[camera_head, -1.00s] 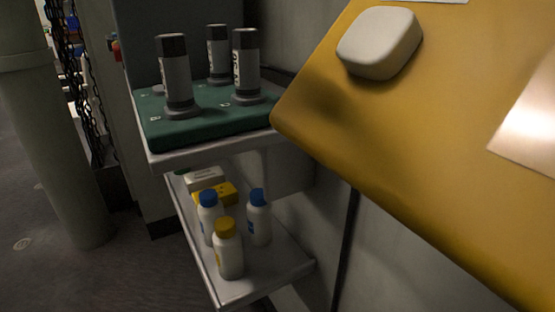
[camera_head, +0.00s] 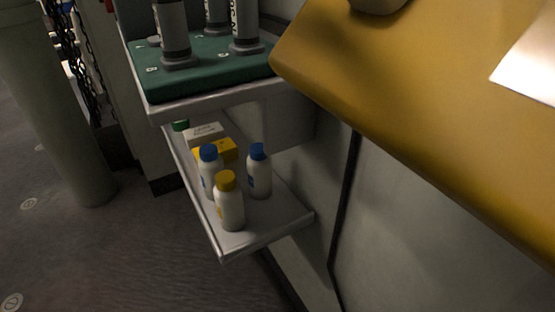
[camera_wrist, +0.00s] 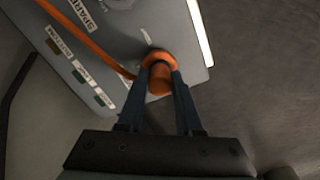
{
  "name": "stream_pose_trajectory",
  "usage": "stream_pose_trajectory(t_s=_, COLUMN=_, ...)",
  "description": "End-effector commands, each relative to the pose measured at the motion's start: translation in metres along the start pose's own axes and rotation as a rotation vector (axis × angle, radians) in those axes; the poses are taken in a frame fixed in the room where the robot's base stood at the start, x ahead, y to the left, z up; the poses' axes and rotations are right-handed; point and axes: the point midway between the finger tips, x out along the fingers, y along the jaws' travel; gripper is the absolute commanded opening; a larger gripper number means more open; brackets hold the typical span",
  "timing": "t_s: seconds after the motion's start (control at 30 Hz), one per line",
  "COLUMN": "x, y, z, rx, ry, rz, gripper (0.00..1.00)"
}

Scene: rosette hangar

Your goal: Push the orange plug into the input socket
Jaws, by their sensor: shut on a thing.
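In the wrist view, the orange plug (camera_wrist: 158,80) is between the two dark fingers of my gripper (camera_wrist: 160,74), which is shut on it. An orange cable (camera_wrist: 92,47) runs from near the plug to the upper left. The plug is over the lower right part of a light grey panel (camera_wrist: 125,35) with a "SPARE" label and several smaller labels. The socket behind the plug is hidden, and I cannot tell how deep the plug sits. The label of the input socket is not readable. The head view shows neither plug nor gripper.
In the head view, a shelf with a green mat (camera_head: 205,62) holds grey cylinders. A lower shelf (camera_head: 262,222) carries white bottles (camera_head: 229,205) and small boxes (camera_head: 214,150). A large yellow surface (camera_head: 430,110) fills the upper right. A pale column (camera_head: 62,110) stands at left over open floor.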

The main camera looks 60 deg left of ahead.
Motion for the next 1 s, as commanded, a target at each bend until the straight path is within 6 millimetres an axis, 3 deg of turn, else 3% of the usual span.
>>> stream_pose_trajectory(t_s=0.47, x=0.0015, y=0.0, z=-0.0001, rx=0.0, ry=0.0, rz=0.0, gripper=0.0)
stream_pose_trajectory(t_s=0.5, x=0.0014, y=0.0, z=-0.0001, rx=0.0, ry=0.0, rz=0.0, gripper=0.4)
stream_pose_trajectory(t_s=0.67, x=0.0015, y=0.0, z=0.0, rx=0.0, ry=0.0, rz=0.0, gripper=0.68)
stream_pose_trajectory(t_s=1.0, x=-0.0014, y=0.0, z=0.0002, rx=0.0, ry=0.0, rz=0.0, gripper=0.69)
